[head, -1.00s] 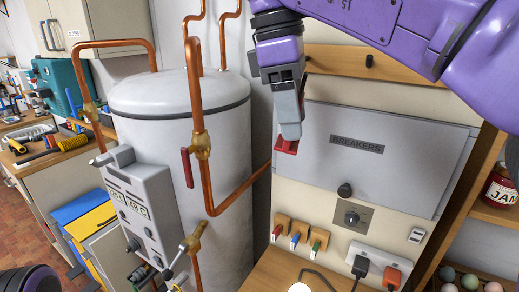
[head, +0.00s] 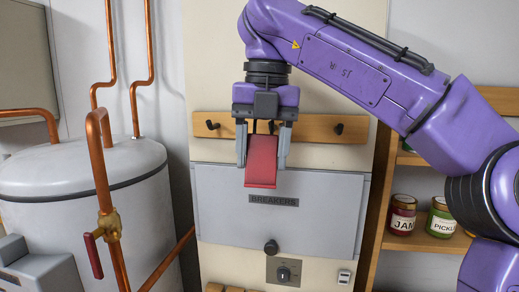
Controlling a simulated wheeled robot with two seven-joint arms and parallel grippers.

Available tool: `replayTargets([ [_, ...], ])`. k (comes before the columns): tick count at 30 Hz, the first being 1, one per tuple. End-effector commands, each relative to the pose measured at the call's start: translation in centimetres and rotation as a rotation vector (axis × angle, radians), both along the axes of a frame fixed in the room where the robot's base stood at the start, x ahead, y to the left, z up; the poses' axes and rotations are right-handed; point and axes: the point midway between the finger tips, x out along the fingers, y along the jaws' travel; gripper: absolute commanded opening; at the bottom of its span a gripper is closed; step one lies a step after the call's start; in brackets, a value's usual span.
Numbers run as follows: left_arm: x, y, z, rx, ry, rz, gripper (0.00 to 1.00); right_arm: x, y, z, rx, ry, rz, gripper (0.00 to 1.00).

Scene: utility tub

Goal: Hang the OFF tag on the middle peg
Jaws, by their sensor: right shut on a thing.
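The red tag (head: 262,165) is between the fingers of my right gripper (head: 263,160), which is shut on it. The tag hangs down below the fingers, and no lettering on it is readable. The wooden peg rail (head: 312,127) runs across the wall behind the gripper. Its left peg (head: 210,125) and right peg (head: 339,128) are bare. The middle of the rail is largely covered by the gripper, so I cannot tell the middle peg clearly from the gripper parts. I cannot tell whether the tag touches the rail. My left gripper is not in view.
The grey breaker box (head: 320,215) is below the rail, with a black knob (head: 271,247) under it. A white tank (head: 85,190) with copper pipes (head: 100,170) stands at left. A shelf with jars (head: 403,215) is at right.

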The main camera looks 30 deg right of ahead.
Motion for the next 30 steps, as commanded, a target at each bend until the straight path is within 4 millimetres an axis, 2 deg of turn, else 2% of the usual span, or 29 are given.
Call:
replayTargets([
  [25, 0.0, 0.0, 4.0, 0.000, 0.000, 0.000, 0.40, 2.9, -2.9, 0.3, 0.120, 0.114, -0.005, 0.27],
  [30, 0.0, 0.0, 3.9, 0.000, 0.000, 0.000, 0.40, 3.5, -3.6, 0.0, 0.121, 0.116, -0.006, 0.27],
])
